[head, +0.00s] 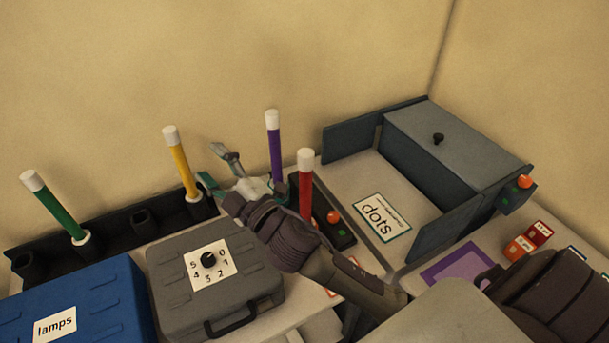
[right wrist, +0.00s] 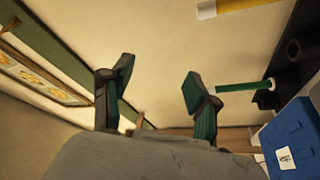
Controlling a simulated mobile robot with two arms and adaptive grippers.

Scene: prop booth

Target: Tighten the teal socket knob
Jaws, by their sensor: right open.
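I cannot clearly make out a teal socket knob. A small teal patch (head: 282,188) shows at the foot of the purple wand (head: 274,147), partly hidden by my right gripper; I cannot tell whether it is the knob. My right gripper (head: 212,166) is open and empty, its fingers pointing left between the yellow wand (head: 181,162) and the purple one. In the right wrist view, its two teal-padded fingers (right wrist: 158,92) are apart with only the wall between them. My left gripper is not in view.
A black rack (head: 110,229) along the wall bears a green wand (head: 57,212) and the yellow one. A red wand (head: 305,188) stands by a button box (head: 334,226). A grey dial case (head: 165,276), blue case (head: 110,290) and open-fronted box (head: 425,160) crowd the table.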

